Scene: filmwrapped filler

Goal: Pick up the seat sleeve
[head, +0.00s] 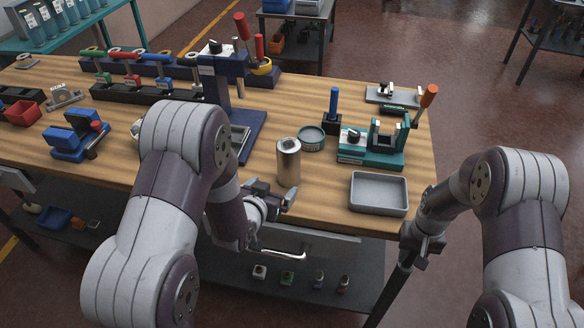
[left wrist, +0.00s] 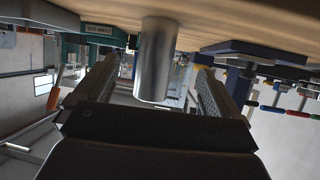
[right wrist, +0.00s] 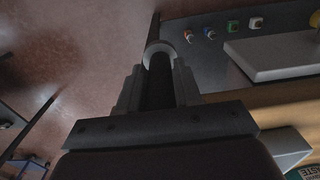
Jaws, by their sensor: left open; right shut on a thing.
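A silver metal cylinder (head: 288,165) with a dark opening in its top stands upright near the table's front edge. My left gripper (head: 277,196) is open just in front of it. In the left wrist view the cylinder (left wrist: 157,60) shows between the spread fingers, apparently not gripped. My right gripper (head: 420,240) is off the table's right front corner. In the right wrist view it is shut on a pale round ring-ended piece (right wrist: 158,50), largely hidden by the fingers. I cannot tell for sure which of these two is the seat sleeve.
A grey tray (head: 378,210) lies at the table's front right corner. Behind it stand a teal fixture (head: 372,158) and a round teal tin (head: 311,139). A dark blue press stand (head: 240,125) rises left of the cylinder.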

